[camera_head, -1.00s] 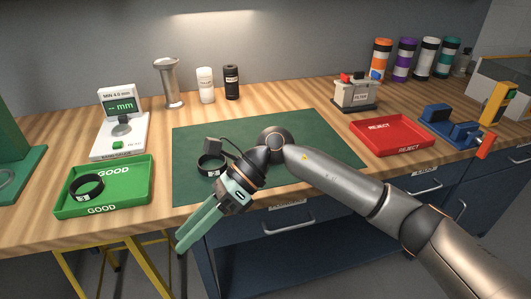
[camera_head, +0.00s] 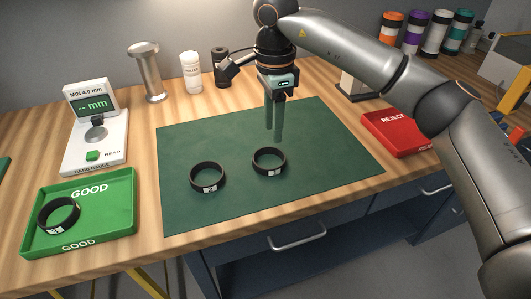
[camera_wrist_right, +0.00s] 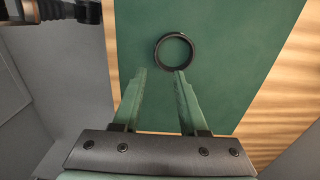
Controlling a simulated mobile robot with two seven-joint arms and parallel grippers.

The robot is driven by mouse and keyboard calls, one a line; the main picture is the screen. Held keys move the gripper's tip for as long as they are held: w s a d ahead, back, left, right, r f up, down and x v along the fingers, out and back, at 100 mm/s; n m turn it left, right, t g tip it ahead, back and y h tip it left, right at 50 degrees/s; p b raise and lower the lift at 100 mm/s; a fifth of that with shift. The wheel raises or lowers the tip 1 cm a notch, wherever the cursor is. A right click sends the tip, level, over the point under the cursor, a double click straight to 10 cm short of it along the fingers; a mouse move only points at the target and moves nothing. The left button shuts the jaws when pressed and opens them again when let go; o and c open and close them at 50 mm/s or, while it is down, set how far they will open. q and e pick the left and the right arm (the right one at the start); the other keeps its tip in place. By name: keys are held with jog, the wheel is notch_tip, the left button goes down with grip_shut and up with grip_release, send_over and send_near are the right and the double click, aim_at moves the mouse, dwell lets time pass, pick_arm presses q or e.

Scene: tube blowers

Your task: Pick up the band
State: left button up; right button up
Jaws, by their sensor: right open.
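Two black bands with small white labels lie flat and apart on the green mat (camera_head: 320,190): the left band (camera_head: 196,185) and the right band (camera_head: 259,169). A third band (camera_head: 60,228) lies in the green GOOD tray (camera_head: 131,215). My right gripper (camera_head: 275,138) points down over the mat, open and empty, just behind and above the right band. In the right wrist view its two fingers (camera_wrist_right: 161,72) stand apart, with one band (camera_wrist_right: 157,53) just beyond the tips. My left gripper is not in view.
The band gauge (camera_head: 84,150) stands at the left behind the GOOD tray. The red REJECT tray (camera_head: 395,137) is at the right, partly behind my right arm. A metal stand (camera_head: 150,75) and a white bottle (camera_head: 190,72) stand at the back. The mat's front is clear.

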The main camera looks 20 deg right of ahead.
jog(key=f, duration=0.7)
jog(key=s+f, duration=0.1)
jog(key=f, duration=0.3)
jog(key=shift+d, duration=0.1)
jog(key=shift+r, duration=0.1)
grip_shut()
